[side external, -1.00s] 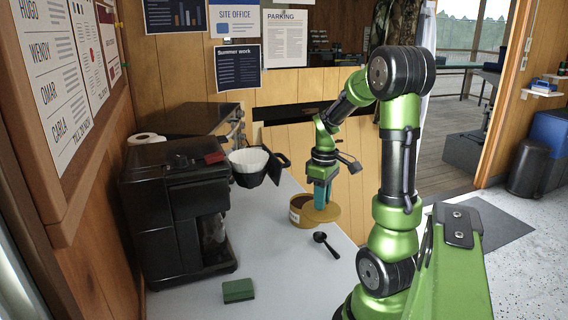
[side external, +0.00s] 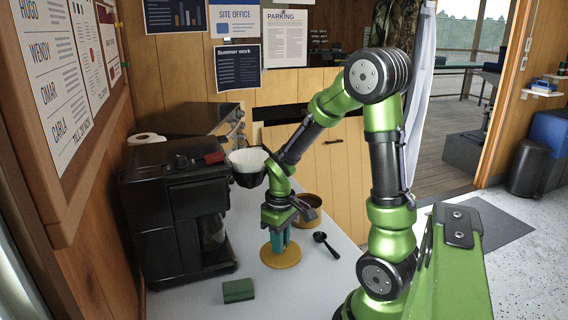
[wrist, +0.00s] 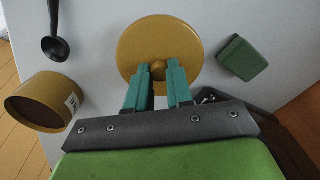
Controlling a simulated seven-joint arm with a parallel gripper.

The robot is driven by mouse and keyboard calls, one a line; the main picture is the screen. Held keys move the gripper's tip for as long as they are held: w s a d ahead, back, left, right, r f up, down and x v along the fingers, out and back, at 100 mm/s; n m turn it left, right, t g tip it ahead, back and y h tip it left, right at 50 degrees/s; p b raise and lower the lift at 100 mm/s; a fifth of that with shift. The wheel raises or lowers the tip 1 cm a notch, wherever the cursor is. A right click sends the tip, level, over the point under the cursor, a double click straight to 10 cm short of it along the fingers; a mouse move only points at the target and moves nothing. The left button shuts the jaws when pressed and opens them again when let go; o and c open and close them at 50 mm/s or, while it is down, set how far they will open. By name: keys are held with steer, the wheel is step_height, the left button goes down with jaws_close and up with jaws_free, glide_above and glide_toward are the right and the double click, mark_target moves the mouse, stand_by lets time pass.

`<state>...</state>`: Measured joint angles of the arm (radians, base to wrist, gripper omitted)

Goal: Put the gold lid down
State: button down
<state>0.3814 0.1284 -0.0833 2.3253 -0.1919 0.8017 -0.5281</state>
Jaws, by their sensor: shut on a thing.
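The gold lid (side external: 281,257) is a round disc with a small knob, low over the white counter between the coffee machine and the black scoop. My gripper (side external: 279,250) points down and is shut on the knob. In the wrist view the lid (wrist: 150,45) lies flat beyond the fingertips, and my gripper (wrist: 158,70) has its teal fingers on either side of the knob. I cannot tell whether the lid touches the counter. The open gold tin (side external: 307,207) stands behind my gripper, partly hidden by it; it also shows in the wrist view (wrist: 60,95).
A black scoop (side external: 325,243) lies right of the lid. A green block (side external: 238,290) lies at the front left. The black coffee machine (side external: 170,215) stands at the left, with a white filter in a black holder (side external: 250,165) behind. Bare counter (side external: 300,290) is in front.

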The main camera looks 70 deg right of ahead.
steer(key=shift+f, duration=2.25)
steer(key=shift+f, duration=0.15)
steer(key=c, duration=1)
jaws_free()
